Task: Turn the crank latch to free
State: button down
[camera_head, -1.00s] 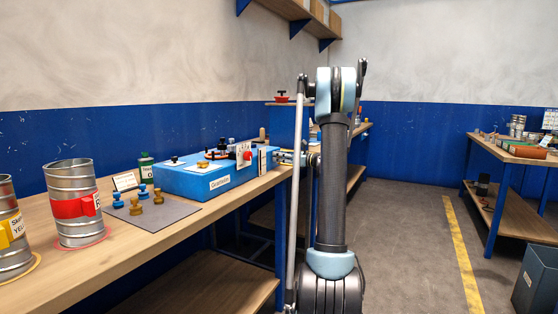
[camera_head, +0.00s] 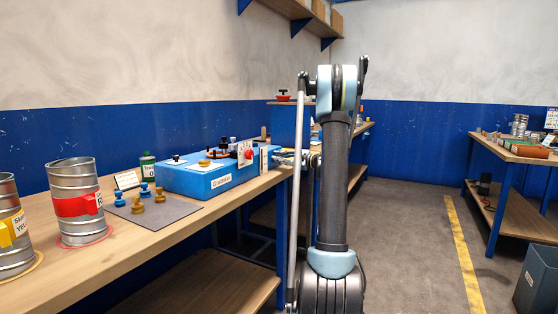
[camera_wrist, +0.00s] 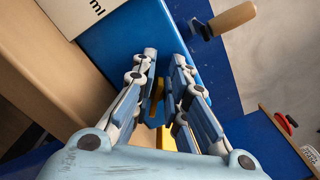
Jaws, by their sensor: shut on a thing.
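In the wrist view my gripper (camera_wrist: 164,70) reaches to a blue surface, with its two fingers close together on either side of a narrow yellow part (camera_wrist: 157,92). The jaws are shut on this yellow part, though the fingers hide much of it and I cannot tell its full shape. A crank with a pale wooden handle (camera_wrist: 232,18) and a dark pivot stands to the upper right of the fingers, apart from them. In the head view my arm hides most of the gripper.
A blue box (camera_head: 215,178) with knobs and a red button stands on the wooden bench (camera_head: 120,245). A grey mat (camera_head: 180,211) with several blue and brass pegs lies before it, and metal cans (camera_head: 75,222) stand at left.

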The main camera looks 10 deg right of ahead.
jog(key=n, duration=0.3)
jog(key=shift+s+f+n, duration=0.1)
jog(key=shift+f+n, duration=0.2)
jog(key=shift+s+f+n, duration=0.1)
jog(key=shift+f+n, duration=0.1)
jog(key=shift+n, duration=0.7)
jog(key=shift+f+n, duration=0.15)
jog(key=shift+n, duration=0.75)
jog(key=c, duration=1.8)
grip_release()
jog(key=shift+f, duration=0.1)
jog(key=shift+a, duration=0.1)
jog(key=v, duration=1.2)
jog(key=shift+a, duration=0.1)
